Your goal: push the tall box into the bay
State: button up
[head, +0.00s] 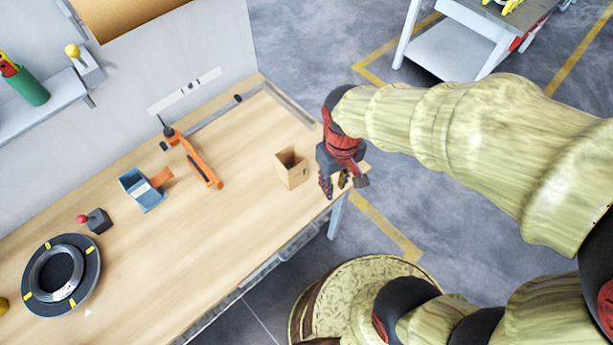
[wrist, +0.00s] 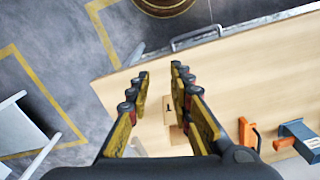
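A small open-topped cardboard box (head: 292,168), taller than it is wide, stands upright on the wooden table near its right front edge. My gripper (head: 344,187) is just right of the box, at the table's right end, with a small gap between them in the head view. In the wrist view my gripper (wrist: 160,74) has its two fingers apart with nothing held. The box (wrist: 169,109) shows between the fingers, partly hidden by the right finger. Grey rails (head: 290,103) form a corner at the table's back right, perhaps the bay; I cannot tell for sure.
A red-knobbed joystick (head: 97,220) and a dark ring (head: 62,275) are farther left. The wood between the box and the rails is clear. A white cart (head: 465,45) stands on the floor.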

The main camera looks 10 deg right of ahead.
jog(key=shift+n+g, duration=0.5)
jog(key=shift+n, duration=0.4)
jog(key=f, duration=0.2)
jog(key=w+a+f, duration=0.2)
jog(key=f, duration=0.1)
jog(key=shift+w+f, duration=0.15)
jog(key=shift+f, duration=0.15)
jog(key=shift+c, duration=1.2)
jog(key=shift+n+t, duration=0.4)
jog(key=shift+n, duration=0.3)
jog(key=w, duration=0.2)
jog(key=w+a+f, duration=0.1)
jog(key=w, duration=0.1)
jog(key=shift+w, duration=0.1)
grip_shut()
notch_tip(320, 180, down, 9)
jog(key=shift+d+f+b, duration=0.1)
jog(key=shift+f+b, duration=0.1)
jog(key=shift+b, duration=0.8)
jog(key=shift+w+a+f+n, duration=0.15)
jog(key=shift+w+a, duration=0.3)
jog(key=shift+w, duration=0.1)
jog(key=shift+w+a+f+n, duration=0.1)
jog(key=shift+w+a+n, duration=0.05)
jog(key=shift+w+a, duration=0.35)
jog(key=shift+w+a+r, duration=0.1)
jog(key=shift+w+a, duration=0.15)
jog(key=shift+w, duration=0.2)
jog(key=shift+w, duration=0.1)
